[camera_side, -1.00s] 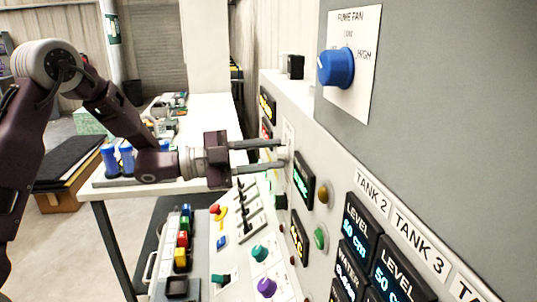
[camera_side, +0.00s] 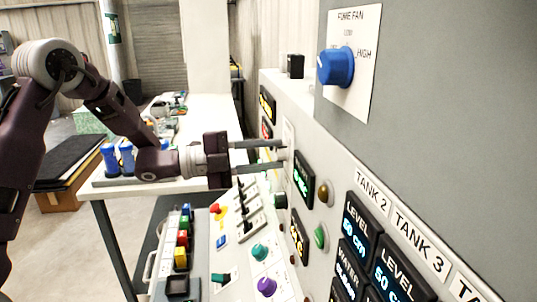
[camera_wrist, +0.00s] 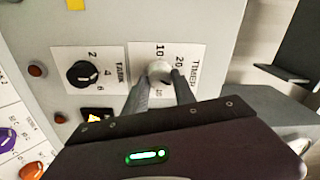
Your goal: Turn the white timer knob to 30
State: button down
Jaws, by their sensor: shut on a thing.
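The white timer knob (camera_wrist: 160,71) sits on a white label plate marked TIMER (camera_wrist: 187,62) in the wrist view, with 10 and 20 readable beside it. My gripper (camera_wrist: 160,84) reaches to the panel with its two fingers on either side of the knob, shut on it. In the side view my gripper (camera_side: 281,155) points right, fingertips at the panel face. The knob is mostly hidden between the fingertips there. I cannot read the knob's pointer, and part of the scale is covered by the fingers.
A black knob (camera_wrist: 84,74) on a TANK plate is beside the timer in the wrist view. In the side view a blue fume fan knob (camera_side: 336,67) juts out at upper right. Levers (camera_side: 245,205) and coloured knobs fill the sloping console below my gripper.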

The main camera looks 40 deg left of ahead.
jog(key=c, duration=1)
grip_release()
jog(key=shift+a, duration=0.1)
jog(key=v, duration=0.7)
